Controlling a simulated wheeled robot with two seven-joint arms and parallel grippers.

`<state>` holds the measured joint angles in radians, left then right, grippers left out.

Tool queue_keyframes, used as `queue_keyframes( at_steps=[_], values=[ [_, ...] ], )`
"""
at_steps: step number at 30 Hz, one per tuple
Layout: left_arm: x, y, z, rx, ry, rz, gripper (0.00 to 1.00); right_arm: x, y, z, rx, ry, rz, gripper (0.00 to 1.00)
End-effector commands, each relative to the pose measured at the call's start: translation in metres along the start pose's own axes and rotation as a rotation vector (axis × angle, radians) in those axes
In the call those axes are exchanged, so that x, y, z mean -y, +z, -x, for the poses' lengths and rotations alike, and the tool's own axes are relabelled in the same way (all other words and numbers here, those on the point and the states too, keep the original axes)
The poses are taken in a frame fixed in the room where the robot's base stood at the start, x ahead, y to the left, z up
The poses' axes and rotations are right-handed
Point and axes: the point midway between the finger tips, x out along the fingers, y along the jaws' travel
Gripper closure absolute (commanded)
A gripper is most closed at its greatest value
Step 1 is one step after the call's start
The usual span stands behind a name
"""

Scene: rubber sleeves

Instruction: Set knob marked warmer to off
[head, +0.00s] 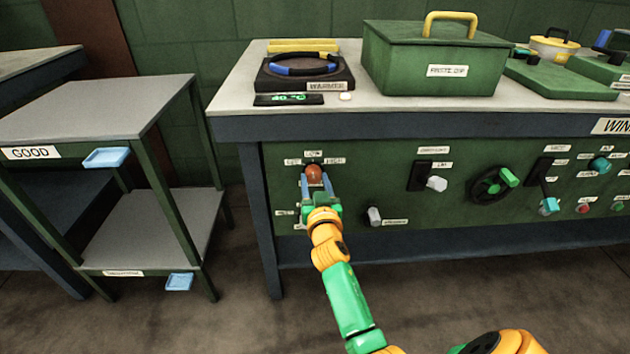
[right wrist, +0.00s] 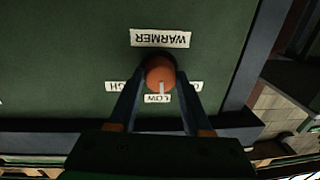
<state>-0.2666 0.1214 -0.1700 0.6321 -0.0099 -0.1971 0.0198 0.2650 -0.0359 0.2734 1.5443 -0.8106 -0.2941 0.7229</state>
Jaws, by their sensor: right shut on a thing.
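The round orange-red knob (right wrist: 160,72) sits on the green front panel (head: 380,190); it also shows in the head view (head: 314,172). The label "WARMER" (right wrist: 161,38) is upside down beside it in the right wrist view. A white pointer mark on the knob points at the "LOW" label (right wrist: 157,98). The "OFF" label (head: 293,161) is left of the knob and "HIGH" (head: 335,161) is right of it in the head view. My right gripper (right wrist: 160,82) is shut on the knob, one blue finger on each side. My left gripper is not in view.
A black warmer plate (head: 305,76) with a blue and yellow ring and a small display (head: 288,99) stands on the bench above. A shelf stand (head: 80,110) is at left.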

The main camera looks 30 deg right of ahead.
Motion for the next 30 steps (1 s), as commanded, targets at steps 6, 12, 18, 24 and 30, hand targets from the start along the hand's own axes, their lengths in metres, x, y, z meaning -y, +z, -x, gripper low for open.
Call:
queue_keyframes(
  at_steps=[6,12,18,24,30],
  values=[
    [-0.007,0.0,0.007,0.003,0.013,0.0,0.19,0.0,-0.001,0.0,0.017,0.002,0.174,1.0],
    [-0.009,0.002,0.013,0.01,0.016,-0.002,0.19,0.0,-0.001,0.0,0.033,0.003,0.355,1.0],
    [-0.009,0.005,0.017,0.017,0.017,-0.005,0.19,0.0,-0.001,0.0,0.047,0.005,0.518,1.0],
    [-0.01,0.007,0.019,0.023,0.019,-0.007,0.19,0.0,0.0,0.0,0.057,0.007,0.643,1.0],
    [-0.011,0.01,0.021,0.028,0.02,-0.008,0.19,0.0,0.0,0.001,0.065,0.008,0.723,1.0]
  ],
)
